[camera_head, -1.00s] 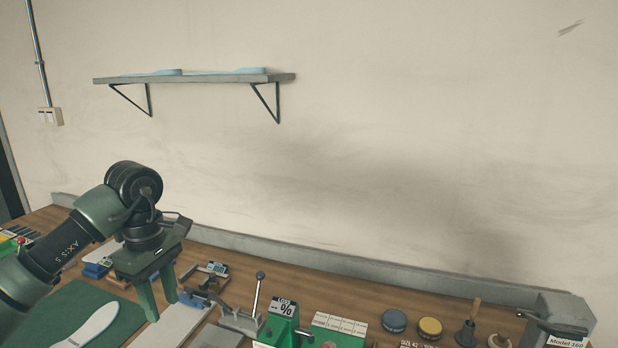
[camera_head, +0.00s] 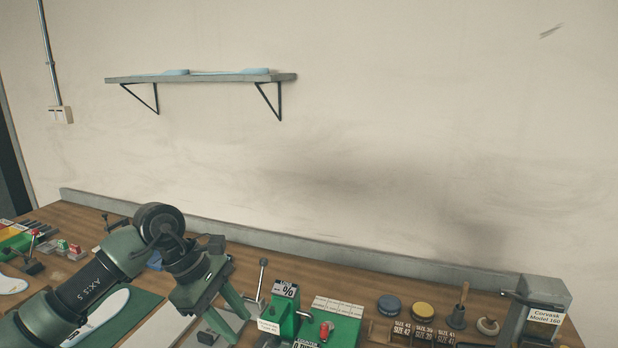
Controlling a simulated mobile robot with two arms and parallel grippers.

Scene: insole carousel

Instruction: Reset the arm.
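My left arm (camera_head: 90,285) comes in from the lower left over the workbench. My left gripper (camera_head: 241,328) points down at the bench, left of the green device with the % sign. Its two green fingers stand apart, with nothing visible between them. A white insole (camera_head: 108,312) lies on a green mat (camera_head: 142,305), partly hidden by the arm. My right arm and gripper are not in view.
The wooden bench (camera_head: 330,275) also carries a lever tool (camera_head: 262,281), a green device (camera_head: 284,312), blue (camera_head: 389,303) and yellow (camera_head: 422,311) tins, size blocks (camera_head: 420,333) and a grey Corvask machine (camera_head: 545,300). A wall shelf (camera_head: 200,78) holds pale blue insoles.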

